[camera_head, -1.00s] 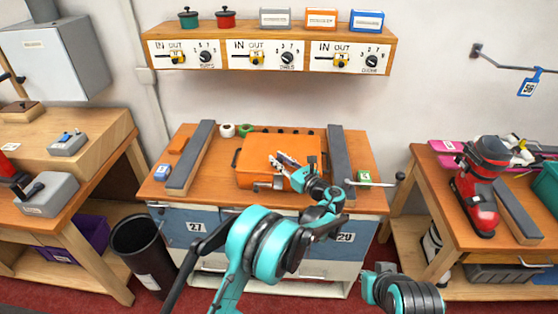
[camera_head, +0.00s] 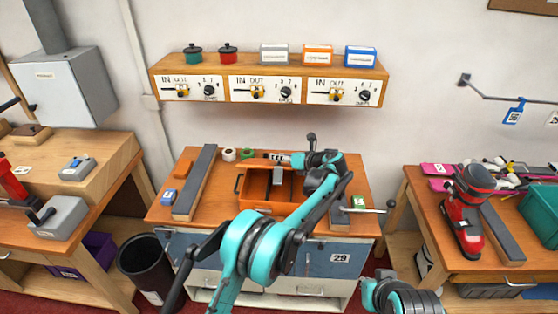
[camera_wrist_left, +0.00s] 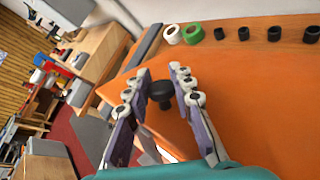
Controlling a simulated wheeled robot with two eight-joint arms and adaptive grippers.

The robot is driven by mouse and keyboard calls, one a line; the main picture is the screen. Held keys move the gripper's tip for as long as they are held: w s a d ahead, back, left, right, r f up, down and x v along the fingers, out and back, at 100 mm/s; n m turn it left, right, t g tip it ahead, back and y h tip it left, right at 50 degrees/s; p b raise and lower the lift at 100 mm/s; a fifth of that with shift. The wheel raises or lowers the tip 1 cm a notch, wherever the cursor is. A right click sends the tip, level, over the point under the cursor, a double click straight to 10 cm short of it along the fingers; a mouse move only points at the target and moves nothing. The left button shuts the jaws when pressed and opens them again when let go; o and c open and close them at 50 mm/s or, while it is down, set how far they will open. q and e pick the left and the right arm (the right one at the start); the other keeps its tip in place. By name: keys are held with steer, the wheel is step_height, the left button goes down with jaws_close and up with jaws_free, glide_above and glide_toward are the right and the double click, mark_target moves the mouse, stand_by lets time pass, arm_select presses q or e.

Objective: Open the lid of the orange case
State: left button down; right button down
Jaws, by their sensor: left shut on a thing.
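The orange case (camera_head: 255,188) stands on the middle bench, and its dark orange inside shows in the head view. A grey piece shows in the middle of it. Its lid is raised at the back and mostly hidden by my left gripper (camera_head: 277,157) and forearm. In the left wrist view, my left gripper (camera_wrist_left: 160,78) has its fingers on both sides of a dark round knob (camera_wrist_left: 160,92), shut on it. A broad orange surface (camera_wrist_left: 250,95) fills the right of that view. My right gripper is out of view.
Grey bars (camera_head: 195,180) flank the case, the right one mostly behind my arm. A white roll (camera_head: 228,154) and a green roll (camera_head: 247,154) lie behind it. A shelf (camera_head: 265,88) with sliders hangs above. A black bin (camera_head: 146,268) stands at lower left.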

arm_select(q)
steer(key=shift+w+r, duration=0.35)
steer(key=c, duration=1.3)
jaws_free()
steer(key=shift+o, duration=0.2)
steer(key=v, duration=1.2)
steer(key=shift+w+r, duration=0.1)
